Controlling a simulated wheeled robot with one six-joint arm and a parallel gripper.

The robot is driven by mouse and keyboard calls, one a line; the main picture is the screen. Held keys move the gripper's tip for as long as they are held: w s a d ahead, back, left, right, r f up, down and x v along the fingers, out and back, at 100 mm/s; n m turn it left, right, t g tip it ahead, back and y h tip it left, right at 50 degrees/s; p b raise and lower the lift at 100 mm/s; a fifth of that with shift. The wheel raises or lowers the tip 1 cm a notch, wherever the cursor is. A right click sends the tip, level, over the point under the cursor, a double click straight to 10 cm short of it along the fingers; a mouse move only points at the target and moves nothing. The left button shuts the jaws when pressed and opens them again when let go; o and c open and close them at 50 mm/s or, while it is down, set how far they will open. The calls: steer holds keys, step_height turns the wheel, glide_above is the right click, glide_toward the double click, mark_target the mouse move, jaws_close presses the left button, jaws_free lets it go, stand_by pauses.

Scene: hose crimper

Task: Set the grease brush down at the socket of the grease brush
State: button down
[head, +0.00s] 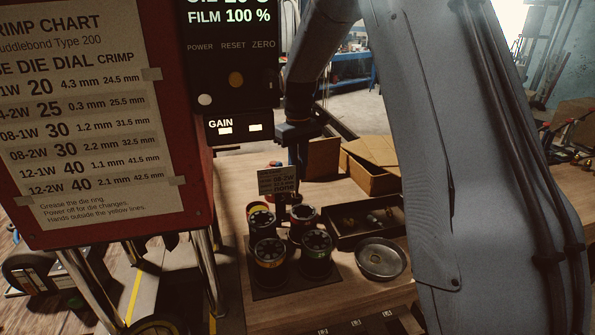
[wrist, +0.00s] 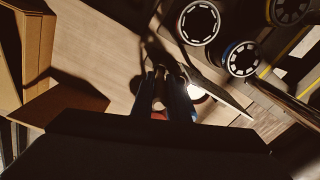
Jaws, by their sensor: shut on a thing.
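My gripper (head: 297,158) hangs pointing down over the workbench, behind the rack of round dies in the head view. In the wrist view its two dark fingers (wrist: 166,95) are shut on the grease brush, of which only a small reddish part (wrist: 158,115) shows between them. The rest of the brush is hidden by the fingers or lost in shadow. A pale round shape lies just beyond the fingertips in the wrist view; I cannot tell whether it is the socket. I cannot make out the socket in the head view.
Several round die holders (head: 268,253) stand on a dark base with a small label card (head: 278,184), close to my gripper. A dark tray (head: 348,237), a round metal dish (head: 381,259) and an open cardboard box (head: 372,180) lie to the right. The red crimper (head: 180,226) stands left.

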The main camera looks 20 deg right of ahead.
steer(key=shift+f, duration=0.3)
steer(key=c, duration=1.6)
jaws_free()
steer(key=shift+c, duration=0.2)
step_height(320, 180, up, 8)
steer(key=b, duration=0.3)
steer(key=shift+f, duration=0.1)
steer(key=shift+a, duration=0.1)
